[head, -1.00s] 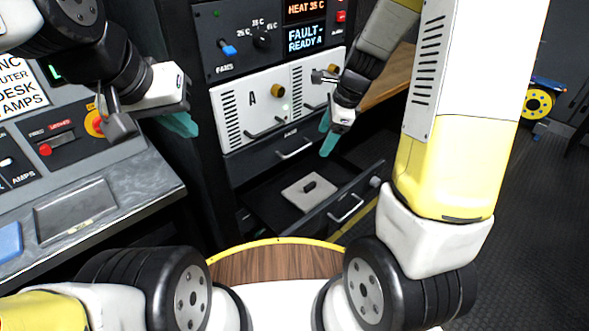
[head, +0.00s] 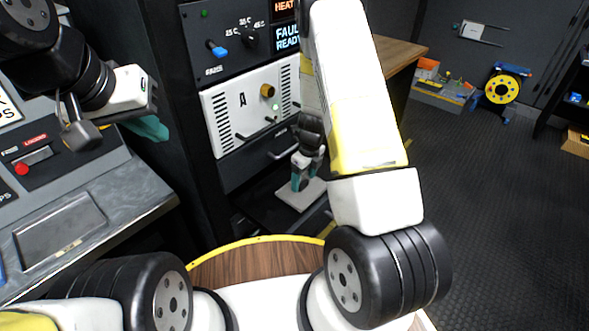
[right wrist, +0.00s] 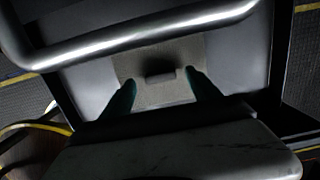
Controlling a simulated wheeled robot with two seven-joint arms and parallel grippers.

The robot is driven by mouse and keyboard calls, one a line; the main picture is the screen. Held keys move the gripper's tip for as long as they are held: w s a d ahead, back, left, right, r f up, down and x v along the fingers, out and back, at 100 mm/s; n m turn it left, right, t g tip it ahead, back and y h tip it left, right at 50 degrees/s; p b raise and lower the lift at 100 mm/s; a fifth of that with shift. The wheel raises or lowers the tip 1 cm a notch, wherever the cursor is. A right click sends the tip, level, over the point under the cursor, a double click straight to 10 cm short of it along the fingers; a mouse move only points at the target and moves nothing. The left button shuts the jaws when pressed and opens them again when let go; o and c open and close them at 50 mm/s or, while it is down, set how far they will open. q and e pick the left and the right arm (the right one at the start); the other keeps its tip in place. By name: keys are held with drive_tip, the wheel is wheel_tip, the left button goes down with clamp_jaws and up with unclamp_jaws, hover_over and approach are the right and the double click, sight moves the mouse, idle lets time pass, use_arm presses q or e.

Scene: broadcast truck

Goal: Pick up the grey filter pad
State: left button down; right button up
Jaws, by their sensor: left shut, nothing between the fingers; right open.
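The grey filter pad (head: 286,193) lies flat in the open drawer (head: 257,207). In the right wrist view the pad (right wrist: 145,96) shows as a square with a dark raised grip (right wrist: 160,74) in its middle. My right gripper (head: 302,180) is over the pad, pointing down, and hides much of it in the head view. Its teal fingers (right wrist: 160,78) are open, one on either side of the dark grip; I cannot tell whether they touch the pad. My left gripper (head: 150,127) is shut and empty, beside the rack at upper left.
A shiny bar handle (right wrist: 140,45) crosses the right wrist view close to my gripper. The white amplifier panel (head: 236,118) with knobs rises behind the drawer. The desk console (head: 130,190) stands at the left. The floor (head: 490,230) on the right is clear.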

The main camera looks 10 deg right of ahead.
wheel_tip(320, 180, down, 2)
drive_tip(key=shift+w+f, duration=0.1)
drive_tip(key=shift+w, duration=0.05)
drive_tip(key=c, duration=1.5)
drive_tip(key=shift+r, duration=0.2)
